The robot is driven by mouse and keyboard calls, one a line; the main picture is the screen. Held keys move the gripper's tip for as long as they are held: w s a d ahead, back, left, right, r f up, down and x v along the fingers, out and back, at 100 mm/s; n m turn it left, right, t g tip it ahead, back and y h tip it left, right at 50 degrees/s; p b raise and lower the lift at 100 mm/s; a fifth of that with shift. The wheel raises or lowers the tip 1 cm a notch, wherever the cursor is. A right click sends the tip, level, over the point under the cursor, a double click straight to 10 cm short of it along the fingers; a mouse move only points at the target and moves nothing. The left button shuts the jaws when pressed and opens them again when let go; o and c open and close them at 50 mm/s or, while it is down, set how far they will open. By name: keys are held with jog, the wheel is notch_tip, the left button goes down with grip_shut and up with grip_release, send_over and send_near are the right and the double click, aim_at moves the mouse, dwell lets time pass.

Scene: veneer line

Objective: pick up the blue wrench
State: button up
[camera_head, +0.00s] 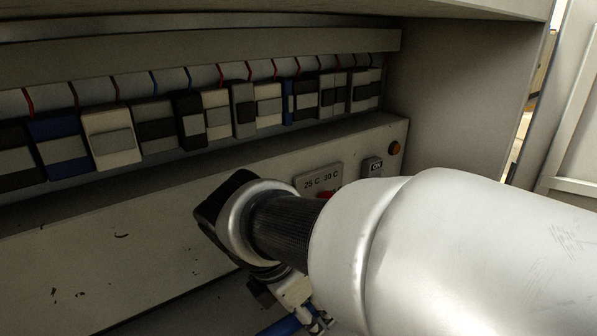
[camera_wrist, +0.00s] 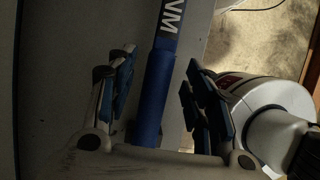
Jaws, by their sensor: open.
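The blue wrench (camera_wrist: 154,98) lies lengthwise between my gripper's fingers in the wrist view. Its blue grip runs toward the gripper's base, and a dark section with white letters runs to the top edge. Its upper end is out of frame. My gripper (camera_wrist: 158,82) is open, with one finger pair on each side of the wrench and visible gaps to it. Whether the fingers are at the wrench's height is unclear. In the head view my gripper (camera_head: 305,312) is partly hidden by my arm. A short blue piece, likely the wrench (camera_head: 280,327), shows beside it at the bottom edge.
A cabinet holds a row of breaker modules (camera_head: 155,131) with red and blue wires. Below them a grey panel (camera_head: 110,245) carries a temperature label (camera_head: 319,180), a red knob (camera_head: 326,195), a small switch (camera_head: 372,166) and an orange lamp (camera_head: 393,148). The cabinet's side wall (camera_head: 455,95) stands right.

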jog(key=shift+x, duration=1.45)
jog(key=shift+c, duration=0.3)
grip_shut()
jog(key=shift+w+r, duration=0.1)
